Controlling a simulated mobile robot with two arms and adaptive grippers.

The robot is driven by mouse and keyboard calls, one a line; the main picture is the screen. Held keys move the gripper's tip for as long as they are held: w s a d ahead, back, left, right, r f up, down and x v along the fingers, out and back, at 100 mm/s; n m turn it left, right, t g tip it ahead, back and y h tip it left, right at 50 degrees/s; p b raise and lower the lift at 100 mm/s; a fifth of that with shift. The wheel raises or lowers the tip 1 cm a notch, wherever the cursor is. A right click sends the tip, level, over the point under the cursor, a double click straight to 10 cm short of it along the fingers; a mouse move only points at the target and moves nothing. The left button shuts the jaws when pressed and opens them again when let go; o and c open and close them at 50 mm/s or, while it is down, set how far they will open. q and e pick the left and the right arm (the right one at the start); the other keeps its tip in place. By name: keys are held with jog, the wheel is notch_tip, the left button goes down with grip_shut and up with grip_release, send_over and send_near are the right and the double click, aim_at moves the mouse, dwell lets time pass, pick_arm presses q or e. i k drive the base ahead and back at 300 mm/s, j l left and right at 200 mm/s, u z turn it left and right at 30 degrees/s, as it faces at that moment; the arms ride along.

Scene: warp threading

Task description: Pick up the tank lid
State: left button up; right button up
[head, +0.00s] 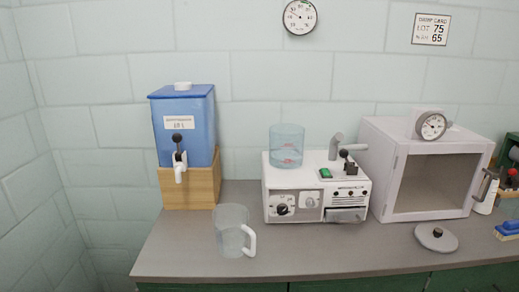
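A round grey lid with a dark knob (436,238) lies flat on the counter at the right, in front of the white cabinet. A clear bluish cylindrical tank (287,146) stands on top of the white machine (291,187), and its top looks uncovered. A blue dispenser tank (187,128) on a wooden stand at the left has a blue lid with a white knob (183,87) on it. Neither of my grippers shows in the head view.
A clear pitcher with a white handle (232,230) stands on the grey counter (330,255) at front left. The white open-fronted cabinet (388,185) carries a dial gauge (432,126). A white spray bottle (486,192) and a blue brush (508,229) are at the far right. The counter's front middle is clear.

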aim_at(436, 238)
jog(key=z, duration=1.35)
